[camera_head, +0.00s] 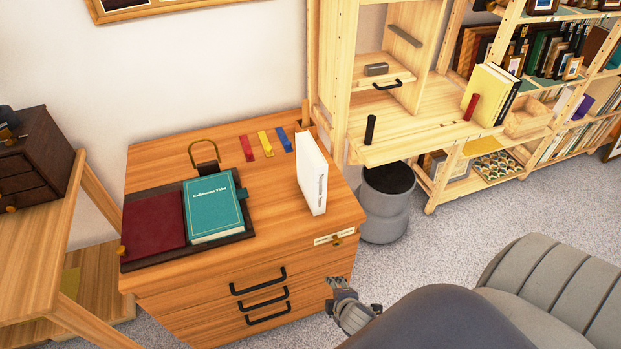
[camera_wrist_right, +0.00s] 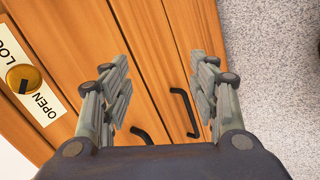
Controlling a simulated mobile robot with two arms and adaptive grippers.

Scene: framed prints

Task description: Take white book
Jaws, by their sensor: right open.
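The white book (camera_head: 311,174) stands upright on the right part of the wooden cabinet's top (camera_head: 270,190) in the head view. My right gripper (camera_head: 352,286) is low in front of the cabinet's right front corner, below the top and apart from the book. In the right wrist view my right gripper (camera_wrist_right: 165,85) is open and empty, with the cabinet's drawer fronts and black handles (camera_wrist_right: 185,110) beyond its fingers. The white book does not show in that view. My left gripper is not in view.
A teal book (camera_head: 213,208) and a dark red panel (camera_head: 152,222) lie on a dark tray on the cabinet. Red, yellow and blue pieces (camera_head: 265,143) lie behind. A grey bin (camera_head: 386,205) and wooden shelf (camera_head: 400,140) stand right. A grey chair (camera_head: 550,285) is at lower right.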

